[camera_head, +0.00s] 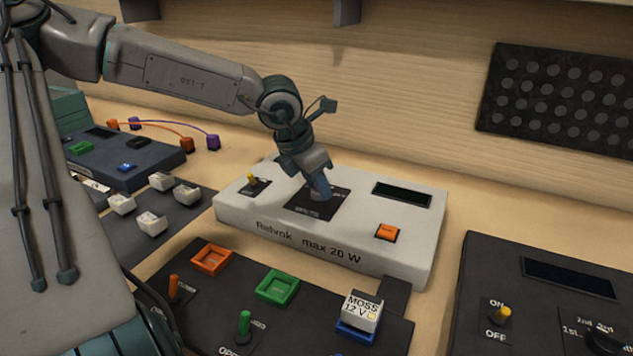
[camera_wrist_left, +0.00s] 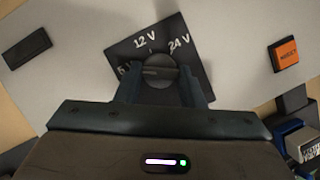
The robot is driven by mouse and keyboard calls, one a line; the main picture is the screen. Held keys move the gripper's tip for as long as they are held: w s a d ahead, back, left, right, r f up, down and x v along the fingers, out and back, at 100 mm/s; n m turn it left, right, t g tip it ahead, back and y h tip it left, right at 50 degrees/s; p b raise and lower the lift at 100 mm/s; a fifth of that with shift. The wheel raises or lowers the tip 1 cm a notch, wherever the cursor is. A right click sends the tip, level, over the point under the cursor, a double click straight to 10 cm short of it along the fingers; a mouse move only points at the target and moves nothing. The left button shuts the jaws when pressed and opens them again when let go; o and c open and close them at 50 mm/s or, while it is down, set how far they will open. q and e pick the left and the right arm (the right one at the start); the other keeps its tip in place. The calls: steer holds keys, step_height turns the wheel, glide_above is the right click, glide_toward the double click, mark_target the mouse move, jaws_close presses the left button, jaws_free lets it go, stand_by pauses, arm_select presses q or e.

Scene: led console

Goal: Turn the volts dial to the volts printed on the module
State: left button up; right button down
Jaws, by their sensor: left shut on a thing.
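The pale supply box marked "Relvok max 20 W" (camera_head: 300,240) carries a black dial plate (camera_head: 300,207). The grey volts dial (camera_wrist_left: 158,70) shows in the left wrist view, with "12 V" and "24 V" printed around it and a partly hidden label at left. Its light pointer line lies toward that left label. My left gripper (camera_head: 321,186) reaches down onto the plate and is shut on the dial, one finger on each side; it also shows in the left wrist view (camera_wrist_left: 160,90). A white module printed "MOSS 12 V" (camera_head: 362,309) sits in a blue socket. My right gripper is out of view.
The supply box also has a yellow-tipped switch (camera_head: 252,179), a dark display (camera_head: 402,194) and an orange button (camera_head: 387,232). A dark board with orange (camera_head: 211,258) and green (camera_head: 277,287) sockets lies in front. Another dark console (camera_head: 540,310) stands at right.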

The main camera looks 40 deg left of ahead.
arm_select(q)
steer(key=shift+m+h+p, duration=0.3)
steer(key=shift+m+h, duration=0.1)
steer(key=shift+m, duration=0.6)
steer(key=m, duration=0.1)
steer(key=m+h+p, duration=0.1)
steer(key=m, duration=0.1)
steer(key=m+g, duration=0.1)
steer(key=shift+w+a+r+p, duration=0.1)
steer(key=shift+w+a+p, duration=0.05)
steer(key=shift+a+p, duration=0.15)
steer(key=shift+m+g+h, duration=0.3)
steer(key=shift+m+h, duration=0.1)
steer(key=shift+m, duration=0.7)
steer(key=shift+w+m, duration=0.1)
steer(key=shift+m, duration=0.6)
steer(key=shift+m+g+h, duration=0.3)
steer(key=shift+m+g, duration=0.3)
steer(key=shift+m, duration=0.5)
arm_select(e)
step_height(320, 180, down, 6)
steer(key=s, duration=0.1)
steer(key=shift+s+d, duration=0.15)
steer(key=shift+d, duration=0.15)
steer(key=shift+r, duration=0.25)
